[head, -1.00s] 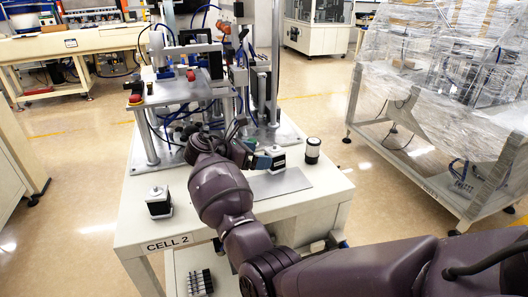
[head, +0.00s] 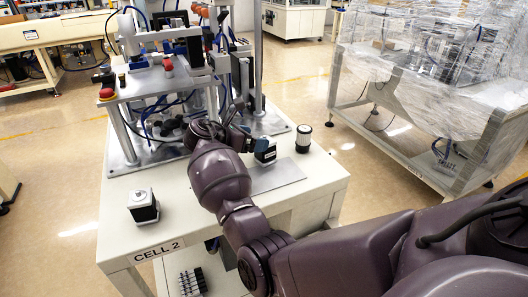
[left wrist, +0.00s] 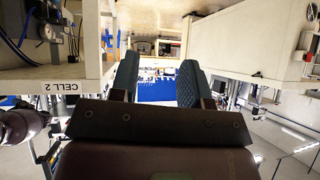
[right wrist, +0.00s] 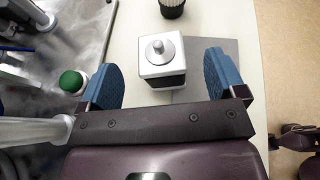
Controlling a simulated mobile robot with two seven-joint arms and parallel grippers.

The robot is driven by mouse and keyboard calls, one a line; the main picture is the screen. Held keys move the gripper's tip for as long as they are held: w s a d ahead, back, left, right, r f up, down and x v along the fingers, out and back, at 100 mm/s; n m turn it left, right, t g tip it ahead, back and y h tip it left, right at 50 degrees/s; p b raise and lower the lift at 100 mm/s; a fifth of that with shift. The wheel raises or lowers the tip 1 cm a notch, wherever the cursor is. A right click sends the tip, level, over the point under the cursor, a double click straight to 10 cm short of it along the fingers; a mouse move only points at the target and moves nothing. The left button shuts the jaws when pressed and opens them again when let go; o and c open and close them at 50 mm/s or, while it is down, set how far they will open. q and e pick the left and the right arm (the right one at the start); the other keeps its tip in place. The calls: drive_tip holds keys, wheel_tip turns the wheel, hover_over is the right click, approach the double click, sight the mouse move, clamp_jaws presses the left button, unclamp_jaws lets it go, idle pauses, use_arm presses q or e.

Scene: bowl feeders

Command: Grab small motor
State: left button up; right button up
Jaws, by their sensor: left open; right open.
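A motor-like block (head: 265,151) with a dark body and a white and silver top stands on the CELL 2 table, just right of my right gripper (head: 250,141). In the right wrist view the block (right wrist: 162,57) shows a white square top with a silver disc and shaft. It lies ahead of and between the open blue fingers of my right gripper (right wrist: 160,85), which look clear of it. A similar block (head: 143,206) stands upright near the table's front left. My left gripper (left wrist: 158,80) is open and empty, seen only in its own wrist view.
A dark cylinder with a light top (head: 303,138) stands right of the block. A grey plate (head: 277,178) lies on the table (head: 185,226). A fixture with a red button (head: 106,93) stands behind left. A wrapped rack (head: 410,140) is at right.

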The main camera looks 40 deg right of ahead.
sight(264, 136)
drive_tip(key=x, duration=0.2)
drive_tip(key=b+x, duration=0.1)
drive_tip(key=shift+d+f, duration=0.2)
drive_tip(key=shift+f, duration=0.25)
drive_tip(key=shift+d, duration=0.55)
drive_tip(key=shift+r, duration=0.1)
drive_tip(key=c, duration=1.4)
drive_tip(key=shift+c, duration=0.4)
